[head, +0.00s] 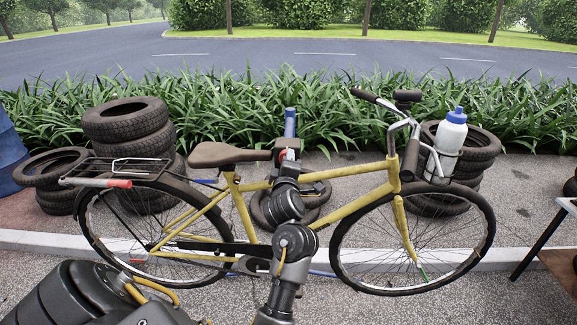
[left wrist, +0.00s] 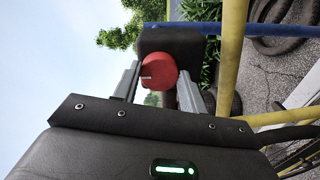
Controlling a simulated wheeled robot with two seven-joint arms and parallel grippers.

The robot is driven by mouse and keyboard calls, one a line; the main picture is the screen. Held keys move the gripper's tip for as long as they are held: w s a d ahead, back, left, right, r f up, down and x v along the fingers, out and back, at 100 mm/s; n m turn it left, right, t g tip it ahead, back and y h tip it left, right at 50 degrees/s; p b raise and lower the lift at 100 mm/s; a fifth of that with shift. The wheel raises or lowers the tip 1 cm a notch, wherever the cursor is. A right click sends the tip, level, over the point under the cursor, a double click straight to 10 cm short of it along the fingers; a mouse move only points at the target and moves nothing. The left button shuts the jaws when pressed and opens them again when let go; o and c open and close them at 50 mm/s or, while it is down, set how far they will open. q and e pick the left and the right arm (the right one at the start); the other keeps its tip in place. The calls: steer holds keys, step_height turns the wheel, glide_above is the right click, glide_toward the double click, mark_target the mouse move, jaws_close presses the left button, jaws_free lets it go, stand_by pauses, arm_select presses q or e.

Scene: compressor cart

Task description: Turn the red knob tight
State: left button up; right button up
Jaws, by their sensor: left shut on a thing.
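The round red knob (left wrist: 158,72) has a small pale mark on its left side. It sits in front of a dark clamp block (left wrist: 172,42), which also shows in the head view (head: 284,143) by the bicycle's saddle. My left gripper (left wrist: 156,88) has one finger on each side of the knob and is shut on it. In the head view my left gripper (head: 287,158) is at the clamp, and the arm hides most of the knob. My right gripper is in neither view.
A yellow bicycle (head: 345,205) stands at the clamp, with a blue post (head: 290,122) behind it. Tyre stacks (head: 126,121) stand behind the bicycle on both sides. A white bottle (head: 449,140) is at the handlebar.

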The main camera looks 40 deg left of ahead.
arm_select(q)
steer(key=o, duration=1)
